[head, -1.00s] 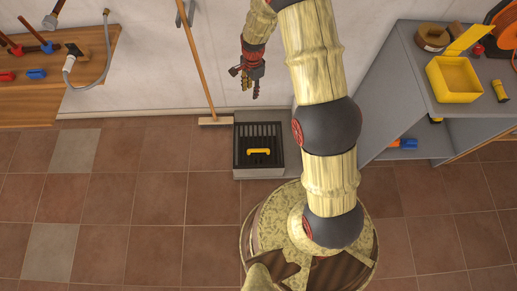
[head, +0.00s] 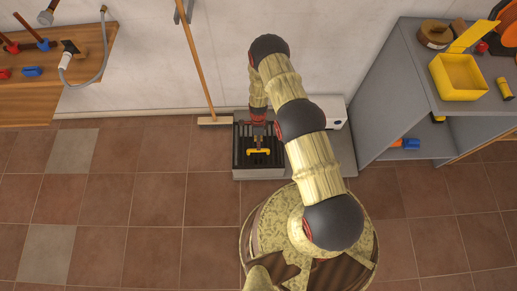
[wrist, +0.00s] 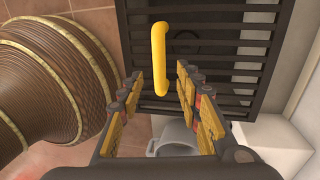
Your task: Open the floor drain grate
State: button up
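The floor drain grate (head: 240,158) is a dark slatted panel in a grey frame on the floor against the wall, and it lies flat. Its yellow handle (head: 259,152) stands on the grate. In the wrist view the handle (wrist: 159,50) is a yellow bar over the dark slats (wrist: 215,60). My gripper (wrist: 158,85) is open, with its two yellow-padded fingers spread to either side of the handle's near end. Whether the fingers touch it I cannot tell. In the head view my gripper (head: 258,133) hangs just above the handle.
A broom (head: 200,70) leans on the wall left of the drain. A grey cabinet (head: 385,90) with a yellow box (head: 455,77) stands at right. A wooden bench (head: 95,80) is at left. The tiled floor in front is clear.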

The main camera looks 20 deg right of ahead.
jog(key=f+b, duration=0.1)
jog(key=f, duration=0.1)
jog(key=s+f+b, duration=0.1)
jog(key=f, duration=0.2)
jog(key=shift+a+f, duration=0.15)
jog(key=shift+f, duration=0.05)
jog(key=shift+c, duration=1.4)
grip_shut()
jog(key=shift+s, duration=0.1)
